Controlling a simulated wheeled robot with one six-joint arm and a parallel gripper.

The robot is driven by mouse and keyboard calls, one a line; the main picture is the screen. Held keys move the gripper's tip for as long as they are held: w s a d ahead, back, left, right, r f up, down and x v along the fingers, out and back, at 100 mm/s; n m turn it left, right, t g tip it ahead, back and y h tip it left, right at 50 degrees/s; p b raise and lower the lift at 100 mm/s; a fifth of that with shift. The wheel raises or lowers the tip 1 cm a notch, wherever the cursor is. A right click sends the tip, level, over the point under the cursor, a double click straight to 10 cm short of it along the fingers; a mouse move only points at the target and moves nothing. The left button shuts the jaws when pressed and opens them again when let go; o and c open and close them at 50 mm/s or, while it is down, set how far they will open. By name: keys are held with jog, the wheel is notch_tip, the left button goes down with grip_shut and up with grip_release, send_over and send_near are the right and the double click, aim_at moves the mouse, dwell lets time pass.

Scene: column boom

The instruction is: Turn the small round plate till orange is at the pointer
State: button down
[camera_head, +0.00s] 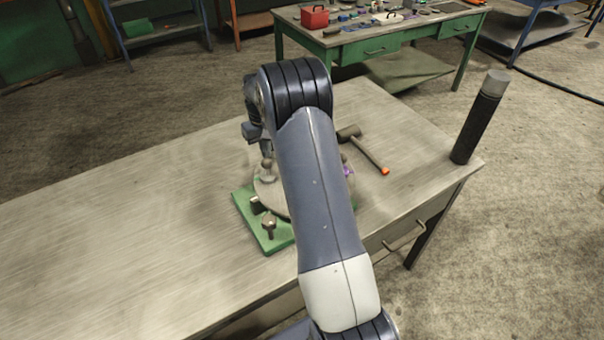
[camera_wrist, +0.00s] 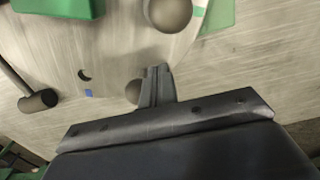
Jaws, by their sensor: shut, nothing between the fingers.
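The small round plate (camera_head: 270,195) is pale grey and lies on a green base (camera_head: 245,215) on the bench. My arm hides much of it in the head view. A purple mark (camera_head: 347,170) shows at its right edge. In the wrist view the plate (camera_wrist: 115,50) carries a blue mark (camera_wrist: 88,93), a dark crescent and a round knob (camera_wrist: 168,12). Another rounded knob (camera_wrist: 133,92) is partly hidden by my fingers. My gripper (camera_wrist: 157,70) is shut and empty, over the plate beside this knob; contact cannot be told. No orange mark on the plate and no sure pointer shows.
A hammer (camera_head: 368,154) with an orange handle tip lies right of the plate. A dark post (camera_head: 474,125) stands at the bench's right corner. The bench's left part (camera_head: 130,235) is clear. A green table (camera_head: 400,35) with tools stands behind.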

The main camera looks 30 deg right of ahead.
jog(key=shift+w+d, duration=0.25)
jog(key=shift+d, duration=0.25)
jog(key=shift+w+d+p, duration=0.4)
jog(key=shift+w+d, duration=0.05)
jog(key=shift+d, duration=0.5)
jog(key=shift+w+d, duration=0.25)
jog(key=shift+d, duration=0.4)
jog(key=shift+d+p, duration=0.1)
jog(key=shift+p, duration=0.2)
jog(key=shift+w+d, duration=0.2)
jog(key=shift+d, duration=0.6)
jog(key=shift+a, duration=0.2)
jog(key=shift+s+a, duration=0.1)
jog(key=shift+a, duration=0.2)
